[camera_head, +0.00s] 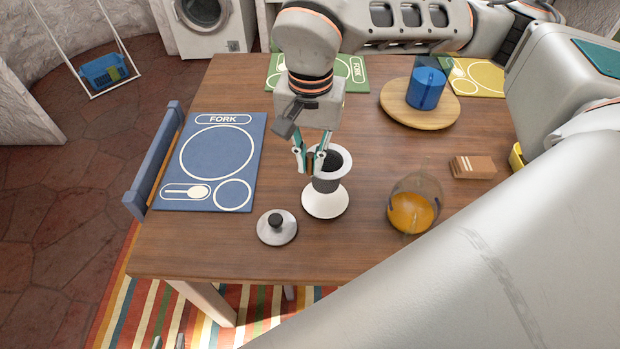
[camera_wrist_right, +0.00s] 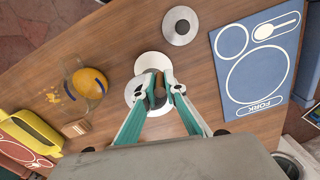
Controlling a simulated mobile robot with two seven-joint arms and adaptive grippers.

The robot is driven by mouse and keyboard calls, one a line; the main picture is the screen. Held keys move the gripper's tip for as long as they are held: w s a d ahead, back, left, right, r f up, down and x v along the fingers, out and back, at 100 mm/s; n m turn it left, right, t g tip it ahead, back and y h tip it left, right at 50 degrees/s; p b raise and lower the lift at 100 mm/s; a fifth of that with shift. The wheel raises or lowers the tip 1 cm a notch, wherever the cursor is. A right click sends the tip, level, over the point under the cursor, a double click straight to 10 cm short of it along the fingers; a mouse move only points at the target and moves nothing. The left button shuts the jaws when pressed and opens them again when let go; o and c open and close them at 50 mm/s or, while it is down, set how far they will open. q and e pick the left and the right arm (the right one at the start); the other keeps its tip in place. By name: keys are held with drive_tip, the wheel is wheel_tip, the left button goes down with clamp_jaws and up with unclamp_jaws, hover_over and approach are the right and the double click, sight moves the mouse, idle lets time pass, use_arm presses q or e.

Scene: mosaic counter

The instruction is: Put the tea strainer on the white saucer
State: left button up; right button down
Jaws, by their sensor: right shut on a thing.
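The tea strainer (camera_head: 326,180), a dark grey cup with a pale rim, is upright over the white saucer (camera_head: 325,206). In the wrist view its pale rim (camera_wrist_right: 132,92) shows beside the fingers, and the saucer (camera_wrist_right: 152,60) is partly covered by it. My right gripper (camera_head: 312,168) is shut on the strainer's near-left side; its teal fingers (camera_wrist_right: 160,98) hide part of it. I cannot tell whether the strainer's bottom touches the saucer. Only the tips of my left gripper (camera_head: 168,342) show at the bottom left edge, apart and away from the table.
A grey lid with a dark knob (camera_head: 277,228) lies left of the saucer. A glass pot with orange liquid (camera_head: 411,210) stands to the right. A blue mug (camera_head: 427,88) is on a round board (camera_head: 392,104). A blue placemat (camera_head: 250,195) lies at left.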

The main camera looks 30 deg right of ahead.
sight(310, 173)
drive_tip(key=shift+f, duration=3.2)
drive_tip(key=c, duration=2.1)
unclamp_jaws()
wheel_tip(310, 173, up, 12)
drive_tip(key=shift+r, duration=0.2)
